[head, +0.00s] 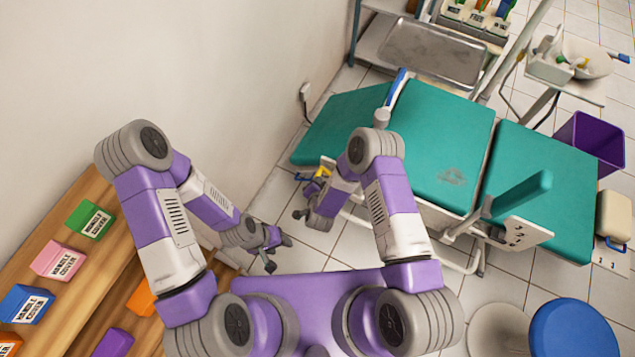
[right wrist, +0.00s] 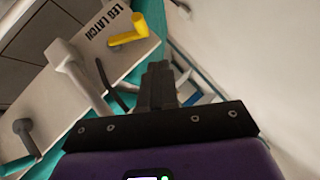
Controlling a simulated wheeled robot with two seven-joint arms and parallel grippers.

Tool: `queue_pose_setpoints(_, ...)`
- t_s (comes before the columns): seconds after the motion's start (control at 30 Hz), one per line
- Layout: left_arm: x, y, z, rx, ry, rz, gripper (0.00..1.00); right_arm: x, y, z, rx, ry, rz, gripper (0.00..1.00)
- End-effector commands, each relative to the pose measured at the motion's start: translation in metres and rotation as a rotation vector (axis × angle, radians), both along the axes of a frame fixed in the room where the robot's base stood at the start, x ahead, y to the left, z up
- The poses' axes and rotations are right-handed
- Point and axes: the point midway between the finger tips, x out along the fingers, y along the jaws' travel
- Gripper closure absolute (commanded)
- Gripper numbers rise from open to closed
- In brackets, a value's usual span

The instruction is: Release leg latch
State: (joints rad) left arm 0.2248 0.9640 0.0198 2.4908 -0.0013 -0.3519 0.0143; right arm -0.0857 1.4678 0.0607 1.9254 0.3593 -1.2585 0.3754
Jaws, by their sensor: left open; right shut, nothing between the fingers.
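The leg latch is a yellow handle (right wrist: 130,30) on a pale plate (right wrist: 95,42) printed LEG LATCH, at the upper left of the right wrist view. In the right wrist view my right gripper (right wrist: 158,85) is shut and empty. Its fingertips appear below and right of the yellow handle, with no contact visible. My left gripper (head: 277,252) is open and empty over the floor at the lower left.
A pale lever (right wrist: 75,75) and a grey knob (right wrist: 23,128) stick out near the plate. A wall is at the left. A wooden shelf (head: 60,285) with labelled boxes stands at lower left. A blue stool (head: 573,328) and a purple bin (head: 592,140) are at right.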

Motion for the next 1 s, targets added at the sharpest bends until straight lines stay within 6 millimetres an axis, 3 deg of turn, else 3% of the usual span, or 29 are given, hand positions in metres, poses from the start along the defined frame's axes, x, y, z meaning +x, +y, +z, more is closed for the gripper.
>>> queue_pose_setpoints(0.23, 0.0, 0.0, 0.006, 0.0, 0.0, 0.0, 0.49, -0.016, 0.003, 0.015, 0.0, -0.001, 0.0, 1.0)
queue_pose_setpoints(0.87, 0.0, 0.0, 0.006, 0.0, 0.0, 0.0, 0.49, -0.017, 0.003, 0.015, -0.001, 0.001, 0.001, 1.0)
queue_pose_setpoints(1.0, 0.0, 0.0, 0.006, 0.0, 0.0, 0.0, 0.49, -0.025, -0.005, 0.014, -0.001, 0.077, 0.046, 1.0)
